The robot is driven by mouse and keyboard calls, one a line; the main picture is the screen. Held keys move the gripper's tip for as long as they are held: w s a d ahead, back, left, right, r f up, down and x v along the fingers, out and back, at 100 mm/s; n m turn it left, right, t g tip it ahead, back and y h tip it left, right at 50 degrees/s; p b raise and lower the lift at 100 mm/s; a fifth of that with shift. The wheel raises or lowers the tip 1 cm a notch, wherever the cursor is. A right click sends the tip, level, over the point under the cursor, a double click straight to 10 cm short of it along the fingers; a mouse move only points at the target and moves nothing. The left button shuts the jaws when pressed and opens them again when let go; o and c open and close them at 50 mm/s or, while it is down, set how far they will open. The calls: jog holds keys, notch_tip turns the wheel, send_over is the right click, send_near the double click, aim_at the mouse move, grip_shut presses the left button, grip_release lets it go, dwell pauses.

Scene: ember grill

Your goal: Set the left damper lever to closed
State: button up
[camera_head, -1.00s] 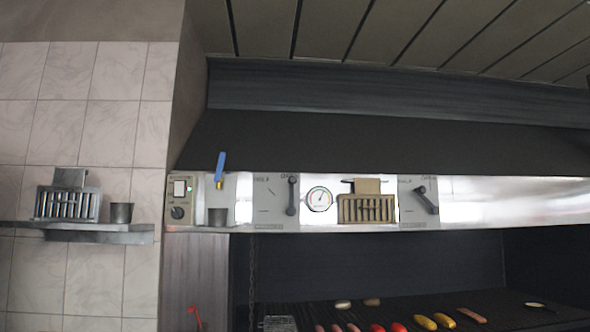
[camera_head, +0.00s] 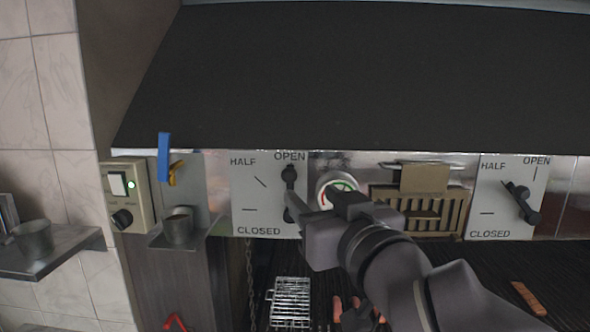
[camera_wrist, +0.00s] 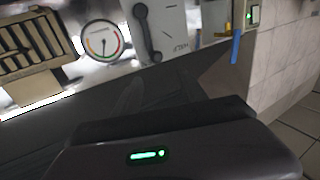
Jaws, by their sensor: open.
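The left damper lever (camera_head: 289,180) is a dark lever on a white plate (camera_head: 248,205) marked HALF, OPEN and CLOSED. It stands upright, its upper end at the OPEN label. In the wrist view, which is turned over, the lever (camera_wrist: 146,35) shows at the top. My gripper (camera_head: 318,204) is open and empty in front of the panel, just right of the lever's lower end, which it partly overlaps in the head view. I cannot tell whether it touches the lever.
A round gauge (camera_head: 338,188) sits right of the lever, partly behind my gripper.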

aim_at(290, 175)
jog(key=x, duration=1.3)
jog(key=shift+w+d+f+b, duration=0.15)
jog(key=shift+d+b, duration=0.05)
jog(key=shift+b, duration=0.15)
jog(key=shift+w, duration=0.65)
jog(key=shift+s+a, duration=0.1)
jog(key=shift+s, duration=0.05)
jog(key=shift+c, duration=0.7)
grip_shut()
